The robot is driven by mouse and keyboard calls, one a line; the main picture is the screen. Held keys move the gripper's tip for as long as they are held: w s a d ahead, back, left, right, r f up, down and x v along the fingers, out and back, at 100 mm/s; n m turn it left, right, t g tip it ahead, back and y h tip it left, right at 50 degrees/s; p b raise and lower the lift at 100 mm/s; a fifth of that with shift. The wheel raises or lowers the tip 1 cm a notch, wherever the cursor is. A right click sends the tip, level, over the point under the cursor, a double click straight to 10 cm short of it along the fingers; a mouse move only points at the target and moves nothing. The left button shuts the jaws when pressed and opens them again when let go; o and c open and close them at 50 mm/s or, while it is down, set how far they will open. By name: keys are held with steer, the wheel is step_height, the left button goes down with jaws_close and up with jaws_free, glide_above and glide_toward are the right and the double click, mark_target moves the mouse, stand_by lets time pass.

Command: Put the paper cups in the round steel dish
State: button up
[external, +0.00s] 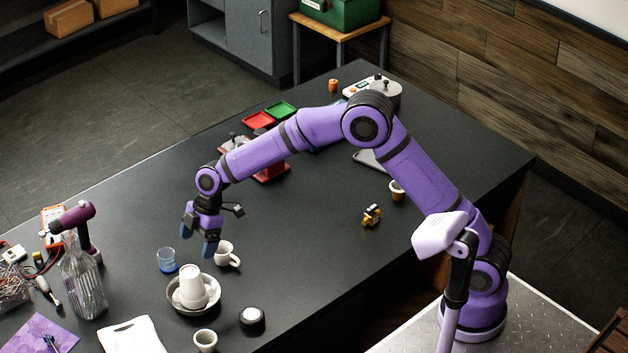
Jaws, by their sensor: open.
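The round steel dish (180,309) stands on the black table at the lower left. White cups (190,284), apparently upside down and stacked, are in it; how many I cannot tell. A small white cup (205,342) stands upright in front of the dish, partly cut by the lower edge. A cup with a brown side (397,191) stands far right, beside my arm. I cannot tell whether these two are paper. My gripper (198,241) is open and empty, pointing down above the table behind the dish and the white mug.
A white mug with a handle (225,254) and a blue glass (167,260) stand close behind the dish. A dark round jar (252,319) is to its right. The mid-table is mostly clear.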

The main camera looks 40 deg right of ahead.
steer(key=shift+v, duration=0.8)
steer(key=s+d+r+m+t+h, duration=0.15)
steer(key=s+d+r+m, duration=0.3)
steer(key=d+r, duration=0.6)
steer(key=s+d+r+m+t+h, duration=0.1)
steer(key=s+d+r+m+t, duration=0.15)
steer(key=s+d+r, duration=0.8)
steer(key=s+d+f+m+t+h, duration=0.1)
steer(key=s+d+f+m+h, duration=0.1)
steer(key=s+d+m, duration=0.9)
steer(key=s+d+f, duration=0.1)
steer(key=s+d, duration=0.9)
steer(key=d, duration=0.2)
steer(key=shift+f, duration=0.2)
